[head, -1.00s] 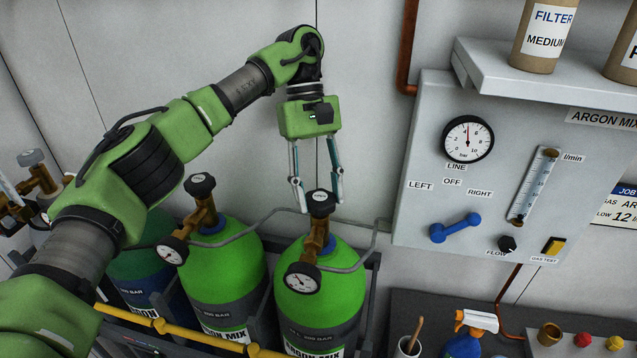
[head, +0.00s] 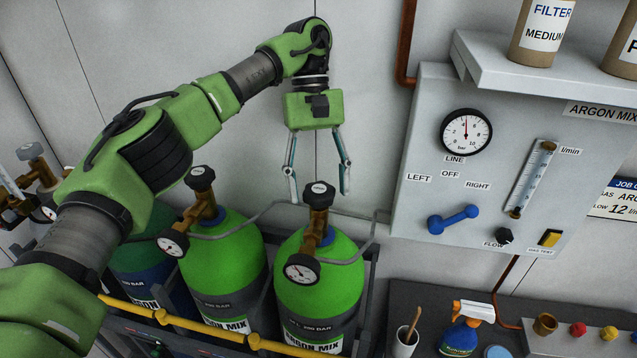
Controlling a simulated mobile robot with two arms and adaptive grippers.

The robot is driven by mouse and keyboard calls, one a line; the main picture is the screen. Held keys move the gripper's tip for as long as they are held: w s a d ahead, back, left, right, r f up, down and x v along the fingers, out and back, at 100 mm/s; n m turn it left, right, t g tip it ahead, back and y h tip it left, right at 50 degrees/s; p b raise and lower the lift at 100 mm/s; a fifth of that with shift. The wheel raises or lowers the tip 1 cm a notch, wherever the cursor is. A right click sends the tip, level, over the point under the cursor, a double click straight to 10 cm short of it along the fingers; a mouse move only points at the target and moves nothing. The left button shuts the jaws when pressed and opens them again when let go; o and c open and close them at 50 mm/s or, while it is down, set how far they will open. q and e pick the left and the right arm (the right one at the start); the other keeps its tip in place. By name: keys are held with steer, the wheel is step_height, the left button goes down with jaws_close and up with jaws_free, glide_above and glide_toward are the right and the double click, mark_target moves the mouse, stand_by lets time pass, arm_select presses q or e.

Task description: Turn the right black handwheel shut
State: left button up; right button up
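The right black handwheel (head: 319,192) sits on top of the brass valve of the right green cylinder (head: 335,262). A gauge (head: 302,269) hangs on the front of that valve. My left gripper (head: 317,198) points down over this handwheel with its fingers spread. The fingertips appear at either side of the handwheel, with gaps showing; I cannot tell their exact depth. Another black handwheel (head: 200,178) tops the green cylinder (head: 225,265) to its left, with its own gauge (head: 173,243). My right gripper is not in view.
A yellow rail (head: 205,332) runs across the cylinders' front. The grey panel (head: 420,150) at right carries a line gauge (head: 466,132), a blue selector lever (head: 453,219) and a flowmeter (head: 530,180). A spray bottle (head: 462,335) and a cup (head: 404,343) stand on the dark bench.

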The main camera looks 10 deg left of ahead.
mark_target(319, 187)
arm_select(q)
steer(key=shift+r, duration=0.1)
step_height(319, 187, up, 10)
stand_by(0.9)
